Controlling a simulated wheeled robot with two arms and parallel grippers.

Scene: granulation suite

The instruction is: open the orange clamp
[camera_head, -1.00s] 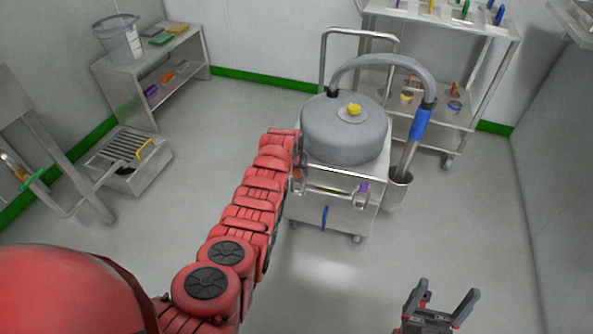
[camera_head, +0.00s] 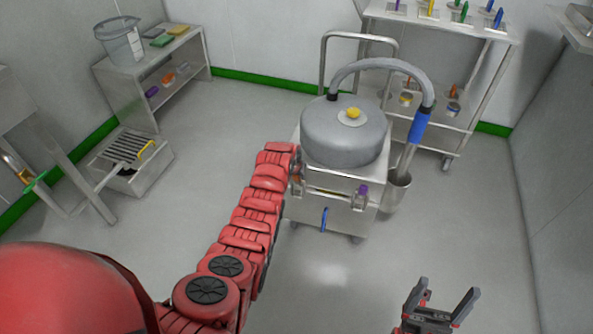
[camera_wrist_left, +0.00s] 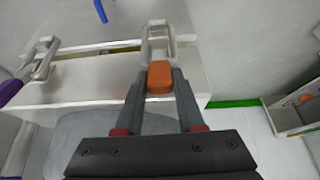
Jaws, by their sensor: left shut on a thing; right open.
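The orange clamp's handle (camera_wrist_left: 159,78) is between the fingertips of my left gripper (camera_wrist_left: 160,88) in the left wrist view, and the gripper is shut on it. The clamp's metal loop (camera_wrist_left: 158,38) stands out just beyond the fingertips, at the edge of the machine's box. In the head view the clamp is mostly hidden by the end of my left arm, at the left side of the wheeled vacuum-like machine (camera_head: 343,135). My right gripper (camera_head: 440,296) is open and empty at the bottom right of the head view, over the floor.
A purple clamp (camera_head: 362,191) sits on the same box, to the right; it also shows in the left wrist view (camera_wrist_left: 10,91). A blue handle (camera_head: 324,219) hangs low on the front. A hose with a blue grip (camera_head: 418,127) stands right. The floor in front is clear.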

